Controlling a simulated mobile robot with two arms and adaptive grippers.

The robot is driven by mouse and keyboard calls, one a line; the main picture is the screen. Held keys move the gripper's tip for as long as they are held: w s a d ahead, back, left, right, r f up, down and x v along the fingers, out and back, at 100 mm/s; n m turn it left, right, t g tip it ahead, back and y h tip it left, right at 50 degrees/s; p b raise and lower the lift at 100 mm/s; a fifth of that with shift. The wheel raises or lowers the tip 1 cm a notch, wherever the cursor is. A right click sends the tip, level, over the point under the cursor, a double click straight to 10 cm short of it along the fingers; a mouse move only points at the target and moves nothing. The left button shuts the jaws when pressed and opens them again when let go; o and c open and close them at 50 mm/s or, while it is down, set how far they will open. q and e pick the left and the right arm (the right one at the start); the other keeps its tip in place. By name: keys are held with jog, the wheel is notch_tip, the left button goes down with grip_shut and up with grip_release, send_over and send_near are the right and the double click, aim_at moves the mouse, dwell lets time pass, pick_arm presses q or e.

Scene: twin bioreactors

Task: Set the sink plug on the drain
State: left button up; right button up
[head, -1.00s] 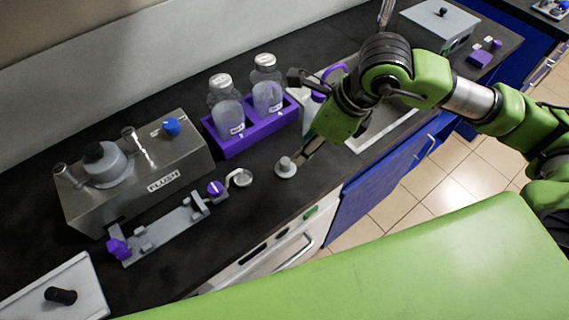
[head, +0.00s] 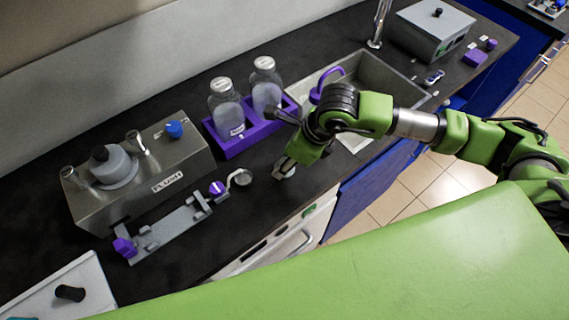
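The sink plug (head: 284,169), a small grey round piece, is on the dark counter in front of the purple bottle rack and is now mostly covered by my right gripper. My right gripper (head: 291,162) reaches down at the plug from the right; its fingertips are too hidden to tell whether they are closed on it. The sink (head: 387,73) is a grey basin set in the counter to the right. My arm covers its front left part, and I cannot make out the drain. My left gripper is not in view.
Two clear bottles stand in the purple rack (head: 238,146) beside my gripper. A purple curved piece (head: 327,82) is at the sink's left side, near my arm. A steel flush box (head: 185,158) and a grey fixture (head: 170,231) are at left. A grey box (head: 432,36) stands beyond the sink.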

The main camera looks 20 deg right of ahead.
grip_shut()
jog(key=shift+r, duration=0.15)
